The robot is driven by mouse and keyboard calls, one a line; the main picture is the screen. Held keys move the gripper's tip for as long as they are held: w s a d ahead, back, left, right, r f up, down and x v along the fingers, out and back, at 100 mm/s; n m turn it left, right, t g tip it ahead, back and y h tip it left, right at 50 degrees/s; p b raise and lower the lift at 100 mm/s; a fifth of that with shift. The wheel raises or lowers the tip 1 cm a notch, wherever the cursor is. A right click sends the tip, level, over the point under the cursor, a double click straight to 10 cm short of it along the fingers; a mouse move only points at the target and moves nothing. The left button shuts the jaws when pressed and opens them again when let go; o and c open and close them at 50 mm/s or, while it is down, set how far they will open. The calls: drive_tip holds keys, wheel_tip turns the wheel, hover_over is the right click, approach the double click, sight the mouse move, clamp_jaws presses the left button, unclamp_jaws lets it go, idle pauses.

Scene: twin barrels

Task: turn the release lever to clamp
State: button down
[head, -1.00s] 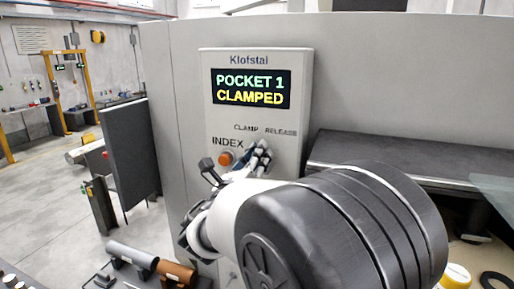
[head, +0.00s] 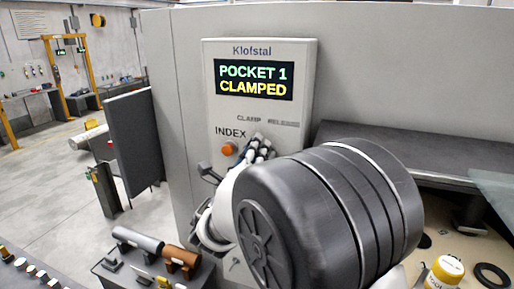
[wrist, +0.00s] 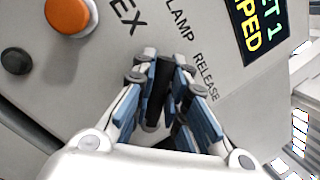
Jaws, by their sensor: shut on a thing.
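The release lever (wrist: 158,85) is a dark bar on the grey control panel (head: 219,110), seen in the wrist view below the CLAMP and RELEASE labels. My gripper (wrist: 161,78) has its blue and grey fingers closed around it. In the head view my gripper (head: 264,147) is at the panel, just right of the orange INDEX button (head: 229,148), and hides the lever. I cannot tell which label the lever points to. The display (head: 253,80) reads POCKET 1 CLAMPED.
The INDEX button (wrist: 69,15) and a black knob (wrist: 16,61) sit left of my fingers in the wrist view. A dark ledge (head: 400,145) runs right of the panel. Rollers (head: 138,240) on a bench stand low at left. A yellow-topped container (head: 447,268) is at lower right.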

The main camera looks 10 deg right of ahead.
drive_tip(key=c, duration=1.6)
unclamp_jaws()
drive_tip(key=shift+o, duration=0.2)
drive_tip(key=v, duration=1.2)
drive_tip(key=shift+r, duration=0.1)
